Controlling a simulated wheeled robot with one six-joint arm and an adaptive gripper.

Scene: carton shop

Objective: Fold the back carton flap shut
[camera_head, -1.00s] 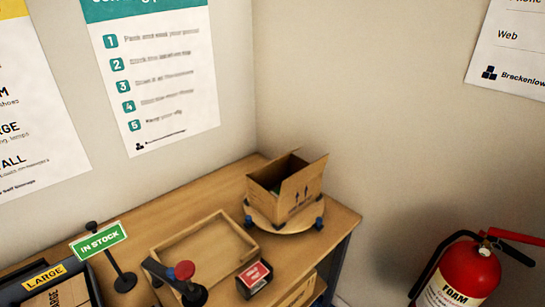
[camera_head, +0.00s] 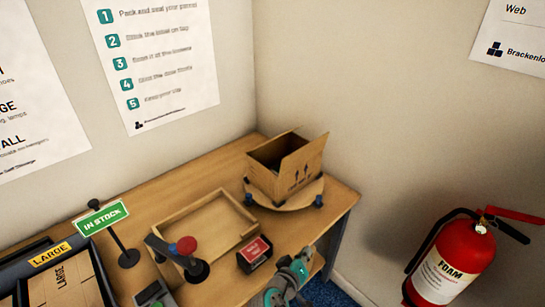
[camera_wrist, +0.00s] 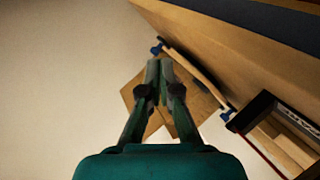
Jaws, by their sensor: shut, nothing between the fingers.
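The brown carton (camera_head: 277,178) stands open on a round wooden turntable (camera_head: 304,202) at the table's back right corner. One flap (camera_head: 305,161) stands up on its right side, and another flap edge shows at the far side. The carton's inside is dark, and I cannot make out its contents. In the wrist view my gripper (camera_wrist: 158,68) is shut and empty, its two fingers together. Behind the fingers, cardboard (camera_wrist: 195,92) of the carton shows, partly hidden by them; I cannot tell whether they touch it. Part of my teal arm shows low in the head view.
A shallow wooden tray (camera_head: 166,238), a red-topped tape dispenser (camera_head: 186,246) and a small black-and-red box (camera_head: 254,254) lie left and in front. A green sign (camera_head: 100,217) stands further left. Walls close in behind. A fire extinguisher (camera_head: 455,265) is at right.

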